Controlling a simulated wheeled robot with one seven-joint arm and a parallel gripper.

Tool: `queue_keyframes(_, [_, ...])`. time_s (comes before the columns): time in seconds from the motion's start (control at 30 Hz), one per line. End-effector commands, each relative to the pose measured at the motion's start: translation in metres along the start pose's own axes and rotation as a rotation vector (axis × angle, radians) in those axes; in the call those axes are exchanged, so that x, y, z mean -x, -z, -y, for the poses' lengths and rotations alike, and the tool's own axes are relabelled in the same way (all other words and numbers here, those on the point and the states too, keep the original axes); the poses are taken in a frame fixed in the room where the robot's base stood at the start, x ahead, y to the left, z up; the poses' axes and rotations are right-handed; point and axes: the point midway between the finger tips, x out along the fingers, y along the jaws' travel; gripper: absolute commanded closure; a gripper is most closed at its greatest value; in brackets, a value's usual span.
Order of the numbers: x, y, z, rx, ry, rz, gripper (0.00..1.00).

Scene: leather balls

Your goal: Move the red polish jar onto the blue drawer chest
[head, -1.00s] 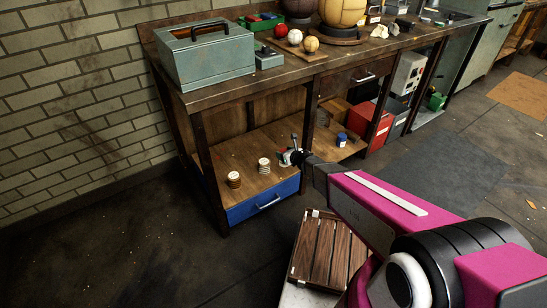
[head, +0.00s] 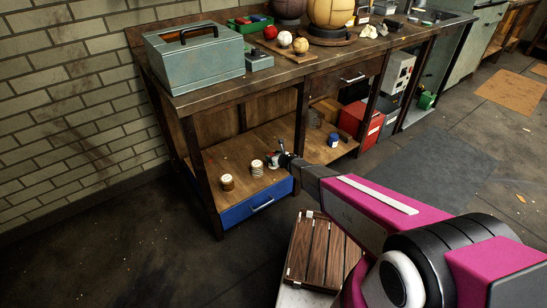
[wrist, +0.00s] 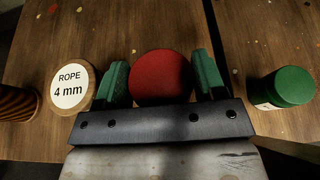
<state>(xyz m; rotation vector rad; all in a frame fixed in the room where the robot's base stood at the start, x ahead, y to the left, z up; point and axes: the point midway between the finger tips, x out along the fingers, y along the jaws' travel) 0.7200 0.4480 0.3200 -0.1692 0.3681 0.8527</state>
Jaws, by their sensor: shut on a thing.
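The red polish jar (wrist: 161,77) sits between the two green fingertips of my gripper (wrist: 161,80), which is shut on it. Its round red top faces the wrist camera. In the head view my gripper (head: 280,160) is at the wooden lower shelf, and the jar is small and mostly hidden there. I cannot tell whether it touches the shelf. The blue drawer chest (head: 237,213) shows as a blue front with a metal handle, below the shelf's front edge at the left.
A spool labelled "ROPE 4 mm" (wrist: 70,88) is close left of my gripper; a green jar (wrist: 288,87) is to the right. Another spool (head: 227,183) is further left on the shelf (head: 235,155). A blue jar (head: 333,140) stands further right. The bench top (head: 215,92) overhangs, with posts.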

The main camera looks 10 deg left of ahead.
Motion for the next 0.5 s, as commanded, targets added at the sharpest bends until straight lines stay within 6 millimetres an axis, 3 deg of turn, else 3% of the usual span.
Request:
queue_keyframes(0.27, [-0.0010,0.0023,0.0000,-0.001,0.000,0.001,0.69])
queue_keyframes(0.3, [-0.0010,0.0027,0.0000,0.000,0.000,0.000,0.30])
queue_keyframes(0.37, [-0.0009,0.0025,0.0000,0.000,0.000,0.000,0.11])
queue_keyframes(0.5, [-0.0008,0.0025,-0.0001,0.000,0.000,0.000,0.11])
